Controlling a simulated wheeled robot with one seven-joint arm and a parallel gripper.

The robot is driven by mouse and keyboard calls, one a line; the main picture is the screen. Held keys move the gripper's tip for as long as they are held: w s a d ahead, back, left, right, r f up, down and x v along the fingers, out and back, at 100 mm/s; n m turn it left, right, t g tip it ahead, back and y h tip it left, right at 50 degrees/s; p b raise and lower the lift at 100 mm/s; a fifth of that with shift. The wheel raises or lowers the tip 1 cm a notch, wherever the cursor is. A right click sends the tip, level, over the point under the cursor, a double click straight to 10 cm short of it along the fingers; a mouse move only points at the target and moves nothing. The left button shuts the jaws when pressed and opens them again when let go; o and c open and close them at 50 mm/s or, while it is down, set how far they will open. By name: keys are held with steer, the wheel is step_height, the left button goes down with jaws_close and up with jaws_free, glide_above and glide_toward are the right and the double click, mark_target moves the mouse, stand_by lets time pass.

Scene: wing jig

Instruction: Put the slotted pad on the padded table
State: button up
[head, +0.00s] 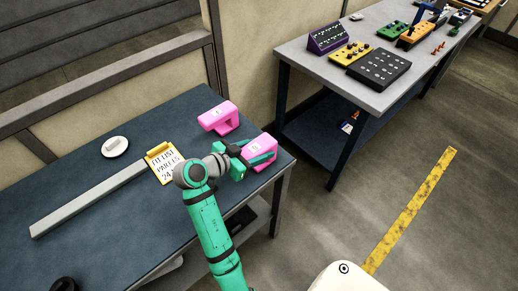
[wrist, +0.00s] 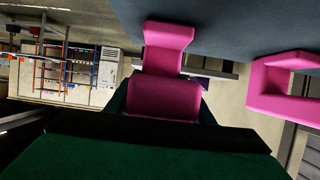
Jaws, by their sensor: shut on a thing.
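A pink block (head: 262,145), which I take to be the slotted pad, is at the right end of the dark blue padded table (head: 135,225). My gripper (head: 250,154) is shut on it, with green fingers on either side. In the wrist view the held pink pad (wrist: 165,98) shows a narrower neck, and its far end meets or nearly meets the blue surface. I cannot tell whether it touches. A second pink piece (head: 218,117) with an open slot sits apart on the table behind it, and also shows in the wrist view (wrist: 285,85).
A long grey bar (head: 85,200), a yellow clipboard list (head: 165,166) and a white disc (head: 115,146) lie on the blue table. A grey workbench (head: 310,60) with several control boxes stands back right. Open floor with a yellow stripe (head: 410,210) lies to the right.

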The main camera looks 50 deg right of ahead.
mark_target(244, 155)
steer(key=shift+f, duration=0.15)
steer(key=o, duration=1)
steer(key=shift+w+a+r, duration=0.1)
steer(key=shift+a+r, duration=0.05)
steer(key=shift+r, duration=0.1)
steer(key=v, duration=1.1)
steer(key=shift+a+r, duration=0.15)
steer(key=shift+a, duration=0.15)
steer(key=shift+w, duration=0.1)
